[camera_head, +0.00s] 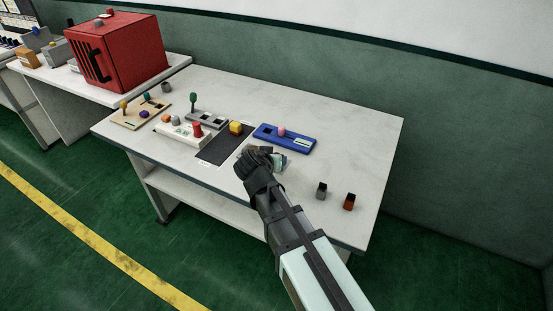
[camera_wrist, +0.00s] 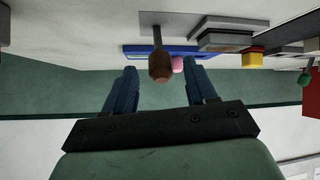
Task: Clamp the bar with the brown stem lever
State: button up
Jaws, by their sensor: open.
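In the wrist view, a brown knob on a stem (camera_wrist: 160,67) stands out from a grey plate (camera_wrist: 187,17). It lies between the lines of the two blue fingers of my gripper (camera_wrist: 160,75), which are apart with visible space on both sides of the knob. I cannot tell whether the knob is fully inside the fingers or just beyond them. In the head view, my gripper (camera_head: 268,158) is low over the front middle of the table and hides most of the lever. No bar can be made out clearly beneath it.
A blue fixture with a pink knob (camera_head: 270,133) sits just behind my gripper. To the left are a black mat (camera_head: 222,150), a yellow block (camera_head: 236,128), and a green-knobbed lever (camera_head: 193,99). Two small blocks (camera_head: 321,191) (camera_head: 349,202) stand right. The table's back right is clear.

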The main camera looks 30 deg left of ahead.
jog(key=a+v, duration=0.1)
jog(key=v, duration=0.7)
jog(key=shift+d, duration=0.5)
